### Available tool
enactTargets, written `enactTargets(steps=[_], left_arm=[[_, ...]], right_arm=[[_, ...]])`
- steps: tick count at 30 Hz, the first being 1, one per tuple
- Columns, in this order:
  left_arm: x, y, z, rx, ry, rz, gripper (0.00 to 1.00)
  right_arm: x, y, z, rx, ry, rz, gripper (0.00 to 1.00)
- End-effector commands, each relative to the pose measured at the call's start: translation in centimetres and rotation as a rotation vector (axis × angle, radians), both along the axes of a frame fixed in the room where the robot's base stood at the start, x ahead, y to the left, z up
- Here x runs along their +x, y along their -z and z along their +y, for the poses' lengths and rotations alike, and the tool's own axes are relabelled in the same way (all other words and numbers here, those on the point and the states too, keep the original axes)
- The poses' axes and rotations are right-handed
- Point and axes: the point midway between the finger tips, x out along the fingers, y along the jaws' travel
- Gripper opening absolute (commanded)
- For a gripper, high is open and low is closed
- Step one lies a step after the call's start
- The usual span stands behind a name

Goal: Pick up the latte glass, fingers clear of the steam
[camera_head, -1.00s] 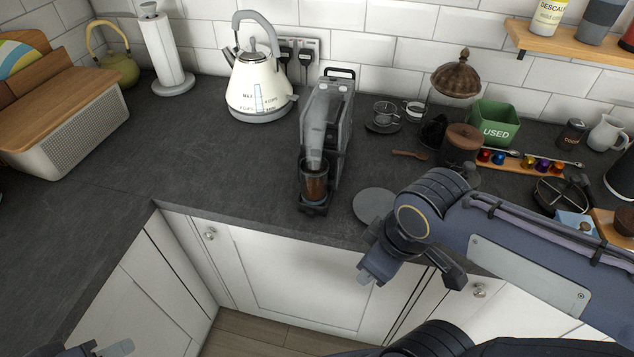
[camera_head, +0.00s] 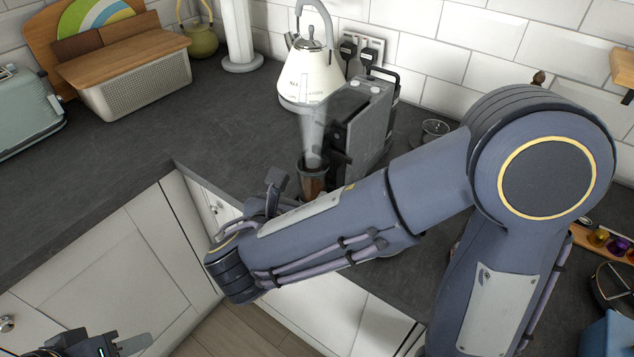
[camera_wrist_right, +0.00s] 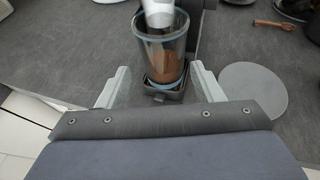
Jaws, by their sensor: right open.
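The latte glass (camera_head: 312,182), holding brown coffee, stands upright on the drip tray (camera_wrist_right: 165,93) of the grey coffee machine (camera_head: 362,120). Pale steam (camera_head: 313,135) rises above the glass in the head view. In the right wrist view the glass (camera_wrist_right: 163,62) is below the spout (camera_wrist_right: 158,12). My right gripper (camera_wrist_right: 161,84) is open, with one finger on each side of the glass's lower part; both look apart from it. In the head view my right arm covers the glass's base and much of that gripper. My left gripper (camera_head: 118,344) is at the bottom left, partly cut off, far from the glass.
A cream kettle (camera_head: 306,75) stands behind the machine. A grey round disc (camera_wrist_right: 253,90) lies right of the tray. A bread bin (camera_head: 138,85) and toaster (camera_head: 28,110) stand at the left. The worktop (camera_head: 130,135) between them and the machine is clear.

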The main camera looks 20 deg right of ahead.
Motion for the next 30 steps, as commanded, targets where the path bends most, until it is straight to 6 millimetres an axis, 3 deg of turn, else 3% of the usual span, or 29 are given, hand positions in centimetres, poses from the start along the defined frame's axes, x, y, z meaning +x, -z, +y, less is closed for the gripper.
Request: enactTargets(steps=[15, 23, 30], left_arm=[[0.0, -0.6, 0.0, 0.0, 0.0, 0.0, 0.36], [0.0, -0.5, 0.0, 0.0, 0.0, 0.0, 0.36], [0.0, -0.5, 0.0, 0.0, 0.0, 0.0, 0.36]], right_arm=[[4.8, 2.7, -4.0, 0.002, 0.008, 0.003, 0.6], [5.2, 2.8, -4.1, 0.004, 0.004, 0.001, 0.6], [5.1, 2.8, -4.1, 0.004, 0.004, 0.001, 0.33]])
